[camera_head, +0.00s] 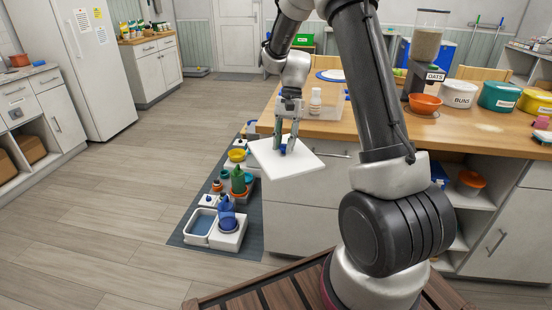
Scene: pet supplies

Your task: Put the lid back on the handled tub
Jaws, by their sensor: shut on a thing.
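My gripper (287,148) is shut on the small blue knob in the middle of a white square lid (300,165). The lid is held roughly level in front of the counter's left corner, with the floor mat behind and below it in the picture. It hides part of the counter front. A translucent tub (327,112) stands on the counter behind the gripper, with a white bottle (315,100) at it. I cannot tell whether this is the handled tub, as no handle shows clearly and my arm covers part of this area.
A dark mat (185,238) on the floor carries a blue-lined tray (200,223) and several bottles and bowls. Open floor lies left.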

